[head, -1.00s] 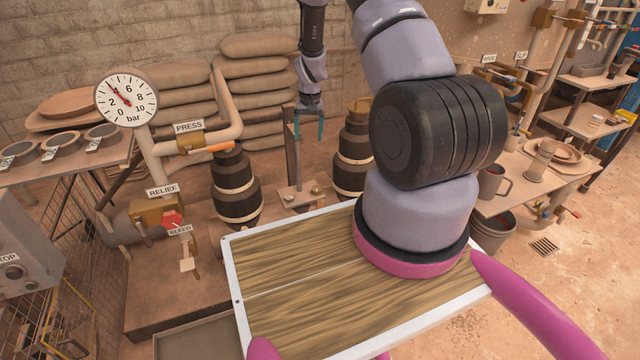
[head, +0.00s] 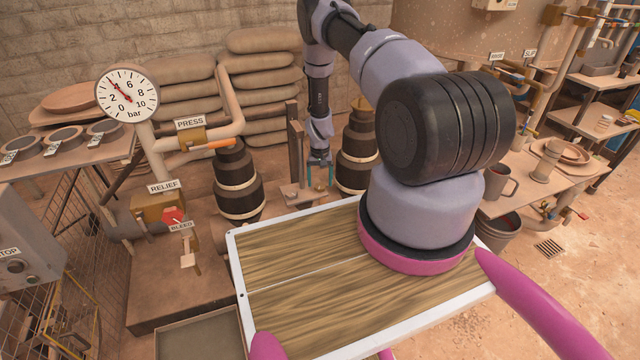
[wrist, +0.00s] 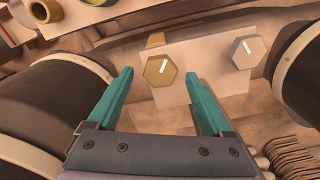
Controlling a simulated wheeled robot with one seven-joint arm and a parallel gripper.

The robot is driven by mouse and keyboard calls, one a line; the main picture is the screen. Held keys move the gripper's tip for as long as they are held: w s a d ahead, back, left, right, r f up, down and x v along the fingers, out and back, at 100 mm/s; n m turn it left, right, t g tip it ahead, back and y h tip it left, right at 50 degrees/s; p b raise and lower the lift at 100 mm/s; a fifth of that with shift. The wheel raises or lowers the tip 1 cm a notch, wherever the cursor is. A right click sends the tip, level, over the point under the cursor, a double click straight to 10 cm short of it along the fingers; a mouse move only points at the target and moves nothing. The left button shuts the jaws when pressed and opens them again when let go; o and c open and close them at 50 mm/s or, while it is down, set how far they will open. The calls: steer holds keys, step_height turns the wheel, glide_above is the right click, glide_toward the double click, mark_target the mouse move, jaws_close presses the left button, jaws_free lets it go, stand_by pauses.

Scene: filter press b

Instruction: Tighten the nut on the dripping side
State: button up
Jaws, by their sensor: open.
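In the wrist view, two hexagonal nuts sit on a pale plate (wrist: 205,62). A brass-coloured nut (wrist: 160,70) with a white line lies between and just beyond my fingertips. A paler nut (wrist: 247,52), also with a white line, is to the right, outside the fingers. My gripper (wrist: 159,76) has two teal fingers, spread open and empty, with visible room on both sides of the brass nut. In the head view, my gripper (head: 320,175) is low, over the small stand between two dark barrel-like stacks. No drip can be made out at either nut.
Dark banded stacks stand close on both sides, left (head: 236,185) and right (head: 357,150). An upright post (head: 295,150) is just left of my gripper. A pressure gauge (head: 127,94) reads about 3 bar. Stacked sacks (head: 262,70) line the back wall.

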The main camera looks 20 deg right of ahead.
steer(key=shift+f, duration=0.7)
jaws_close()
steer(key=shift+m, duration=0.4)
steer(key=shift+m, duration=2.7)
